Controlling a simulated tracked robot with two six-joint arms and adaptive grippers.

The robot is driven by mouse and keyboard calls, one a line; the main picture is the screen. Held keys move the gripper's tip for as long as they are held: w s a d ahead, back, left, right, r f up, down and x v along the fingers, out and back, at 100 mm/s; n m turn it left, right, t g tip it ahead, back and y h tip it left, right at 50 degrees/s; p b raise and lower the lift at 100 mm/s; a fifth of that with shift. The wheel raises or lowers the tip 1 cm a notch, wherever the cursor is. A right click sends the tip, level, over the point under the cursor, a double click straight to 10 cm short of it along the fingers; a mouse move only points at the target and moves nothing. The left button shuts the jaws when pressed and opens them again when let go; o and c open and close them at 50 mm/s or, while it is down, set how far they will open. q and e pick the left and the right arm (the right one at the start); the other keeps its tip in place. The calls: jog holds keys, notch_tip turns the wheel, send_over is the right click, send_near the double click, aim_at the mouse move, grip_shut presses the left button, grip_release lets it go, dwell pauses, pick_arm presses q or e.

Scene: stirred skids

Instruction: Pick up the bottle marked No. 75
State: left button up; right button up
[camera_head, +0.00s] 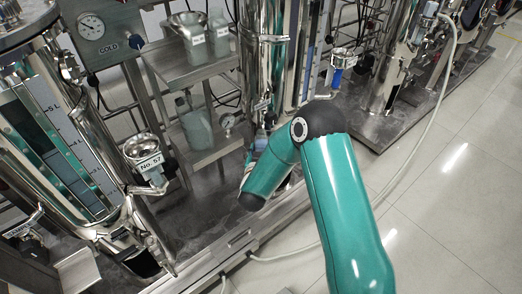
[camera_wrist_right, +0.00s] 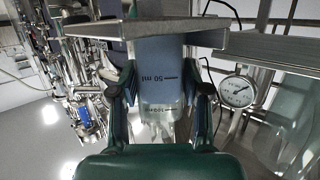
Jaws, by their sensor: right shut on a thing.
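In the right wrist view, my right gripper (camera_wrist_right: 161,82) has its two dark fingers on either side of a clear bottle (camera_wrist_right: 160,76) with pale blue contents and is shut on it. The bottle shows 50 ml and 100 ml marks; no number label on it is readable, so I cannot tell whether it is No. 75. A metal shelf plate (camera_wrist_right: 85,28) is close to its upper end in the picture. In the head view my teal right arm reaches toward the skid and its gripper is mostly hidden. My left gripper is out of view.
Two labelled bottles (camera_head: 194,38) (camera_head: 219,38) stand on the upper shelf (camera_head: 185,72). Another bottle (camera_head: 196,128) stands on the lower shelf near a gauge (camera_head: 228,121). A cup labelled No. 57 (camera_head: 149,163) is at left. Steel columns crowd the skid; the tiled floor (camera_head: 450,215) is open at right.

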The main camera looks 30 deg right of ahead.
jog(key=shift+r, duration=0.2)
jog(key=shift+r+p, duration=0.6)
jog(key=shift+r, duration=0.15)
jog(key=shift+r, duration=0.2)
jog(key=shift+s, duration=0.1)
jog(key=shift+s+d+f+b, duration=0.1)
jog(key=shift+s+d+b, duration=0.1)
jog(key=shift+s, duration=1.1)
jog(key=shift+s+d+b, duration=0.1)
jog(key=shift+s+b, duration=0.1)
jog(key=shift+s, duration=1.1)
jog(key=s, duration=0.7)
jog(key=shift+s+d, duration=0.2)
jog(key=shift+s, duration=0.1)
